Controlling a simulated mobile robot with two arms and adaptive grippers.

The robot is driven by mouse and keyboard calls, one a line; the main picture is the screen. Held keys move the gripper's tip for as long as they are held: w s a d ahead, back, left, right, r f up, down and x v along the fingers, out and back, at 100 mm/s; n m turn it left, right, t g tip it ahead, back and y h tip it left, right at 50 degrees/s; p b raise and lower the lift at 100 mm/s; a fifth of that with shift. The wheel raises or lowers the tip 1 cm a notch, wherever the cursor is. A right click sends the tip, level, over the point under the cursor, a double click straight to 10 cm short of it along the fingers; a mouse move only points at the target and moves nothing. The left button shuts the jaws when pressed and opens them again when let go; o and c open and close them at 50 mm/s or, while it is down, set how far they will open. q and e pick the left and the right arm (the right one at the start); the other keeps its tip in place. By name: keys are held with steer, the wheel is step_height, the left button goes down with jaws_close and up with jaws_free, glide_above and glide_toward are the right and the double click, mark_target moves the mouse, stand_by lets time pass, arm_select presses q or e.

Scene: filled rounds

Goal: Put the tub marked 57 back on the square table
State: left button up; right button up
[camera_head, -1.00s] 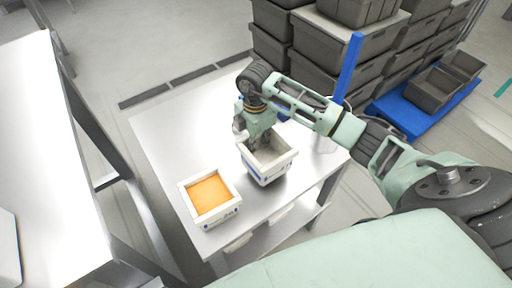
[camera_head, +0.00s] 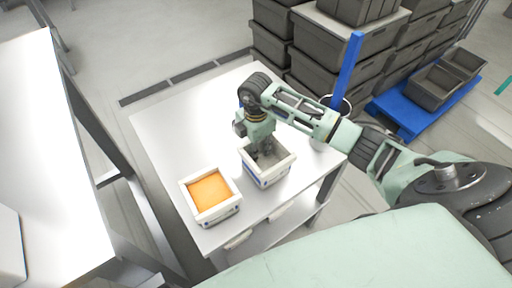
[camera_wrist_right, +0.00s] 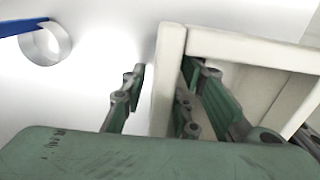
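A white, empty-looking tub (camera_head: 285,168) with blue marks stands on the square table (camera_head: 165,130). A second white tub (camera_head: 228,213), filled with orange, stands to its left and nearer. I cannot read a number on either. My right gripper (camera_head: 262,150) reaches down at the empty tub's far left side. In the right wrist view, the fingers of my right gripper (camera_wrist_right: 162,78) are apart, with the tub's wall (camera_wrist_right: 168,62) between them. One finger is outside the wall with a gap, the other inside. My left gripper is not in view.
A long white table (camera_head: 35,120) stands at the left, across a gap. Dark crates (camera_head: 335,62) are stacked behind, near a blue post (camera_head: 348,70). A blue pallet (camera_head: 410,118) is at the right. The square table's far left part is clear.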

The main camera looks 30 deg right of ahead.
steer(key=shift+r, duration=0.3)
step_height(320, 180, up, 10)
steer(key=shift+w+r+b, duration=0.1)
steer(key=shift+r+b, duration=0.1)
steer(key=shift+b, duration=1)
steer(key=shift+r, duration=0.7)
